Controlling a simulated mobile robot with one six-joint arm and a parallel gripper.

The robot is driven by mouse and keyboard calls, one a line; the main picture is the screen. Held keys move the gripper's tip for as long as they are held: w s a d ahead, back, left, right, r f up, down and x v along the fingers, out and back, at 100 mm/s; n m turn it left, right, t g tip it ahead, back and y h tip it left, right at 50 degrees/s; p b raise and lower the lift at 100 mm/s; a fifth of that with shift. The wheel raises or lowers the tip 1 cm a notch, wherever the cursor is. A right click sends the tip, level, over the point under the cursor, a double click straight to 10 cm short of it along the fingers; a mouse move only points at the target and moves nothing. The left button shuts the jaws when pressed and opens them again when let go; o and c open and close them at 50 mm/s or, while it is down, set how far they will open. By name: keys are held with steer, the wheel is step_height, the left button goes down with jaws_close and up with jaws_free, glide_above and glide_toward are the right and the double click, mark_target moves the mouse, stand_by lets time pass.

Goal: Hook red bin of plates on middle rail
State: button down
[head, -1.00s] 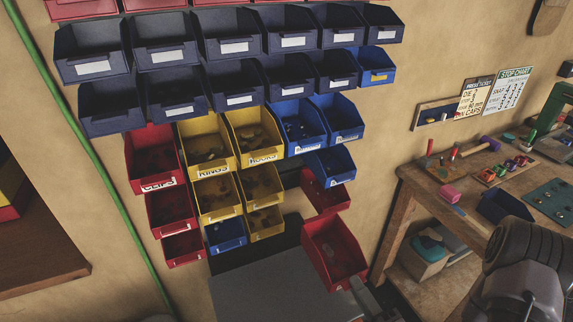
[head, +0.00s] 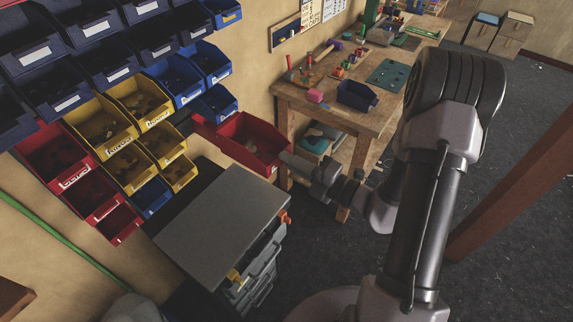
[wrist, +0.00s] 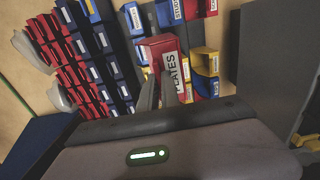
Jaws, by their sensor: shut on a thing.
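The red bin of plates (head: 252,145) is held out in front of the wall, right of the bin rows. Its label reads PLATES in the wrist view (wrist: 171,66). My gripper (head: 287,161) is shut on its front side; the two fingers show against the bin in the wrist view (wrist: 160,93). The bin looks roughly upright in the head view. Another red bin (head: 204,131) shows partly behind it. A short dark strip of rail (head: 182,123) shows between the yellow and blue bins. I cannot tell how far the held bin is from the wall.
Yellow bins (head: 142,100), blue bins (head: 211,62) and red bins (head: 55,158) hang at left. A grey-topped cabinet (head: 222,222) stands below the held bin. A workbench (head: 318,112) with tools and a dark bin (head: 358,95) stands at right. The floor beyond is open.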

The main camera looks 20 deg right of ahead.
steer(key=shift+a, duration=0.1)
glide_toward(234, 137)
steer(key=shift+v, duration=1.4)
steer(key=shift+p, duration=0.4)
steer(key=shift+w+a+r, duration=0.1)
steer(key=shift+w+a, duration=0.1)
steer(key=shift+w, duration=0.05)
steer(key=p+x, duration=0.3)
steer(key=x, duration=0.8)
steer(key=shift+w+a, duration=0.2)
steer(key=shift+w, duration=0.05)
steer(key=x, duration=0.8)
steer(key=shift+w+a+p, duration=0.2)
steer(key=shift+w+p, duration=0.1)
steer(key=shift+p, duration=0.1)
